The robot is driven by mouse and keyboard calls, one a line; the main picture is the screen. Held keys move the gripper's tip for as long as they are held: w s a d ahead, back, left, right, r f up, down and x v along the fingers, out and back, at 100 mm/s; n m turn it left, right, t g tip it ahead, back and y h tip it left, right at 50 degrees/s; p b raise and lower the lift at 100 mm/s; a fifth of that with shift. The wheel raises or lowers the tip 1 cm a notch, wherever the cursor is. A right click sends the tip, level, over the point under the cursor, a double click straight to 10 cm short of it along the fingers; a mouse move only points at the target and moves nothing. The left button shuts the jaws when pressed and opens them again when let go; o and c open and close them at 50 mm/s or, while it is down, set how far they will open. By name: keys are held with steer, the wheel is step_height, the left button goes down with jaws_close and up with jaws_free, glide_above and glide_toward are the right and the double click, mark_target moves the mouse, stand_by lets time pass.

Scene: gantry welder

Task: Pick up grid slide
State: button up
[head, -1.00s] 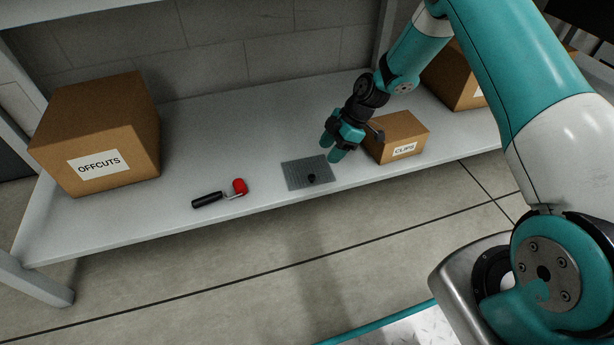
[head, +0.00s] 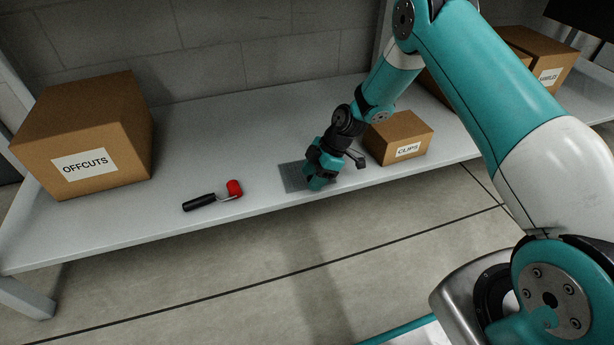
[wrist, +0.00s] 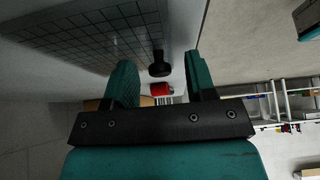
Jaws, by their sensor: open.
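The grid slide is a flat grey plate with a grid pattern (head: 292,176) and a small black knob. It lies on the light shelf near its front edge, partly hidden by my gripper (head: 316,183) in the head view. I cannot tell whether the fingers touch the plate.
A roller with black handle and red head (head: 213,196) lies left of the plate. A CLIPS box (head: 398,138) stands close on the right. A large OFFCUTS box (head: 84,135) stands at the left. The shelf (head: 215,150) is clear between roller and back wall.

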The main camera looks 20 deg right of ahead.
jaws_close()
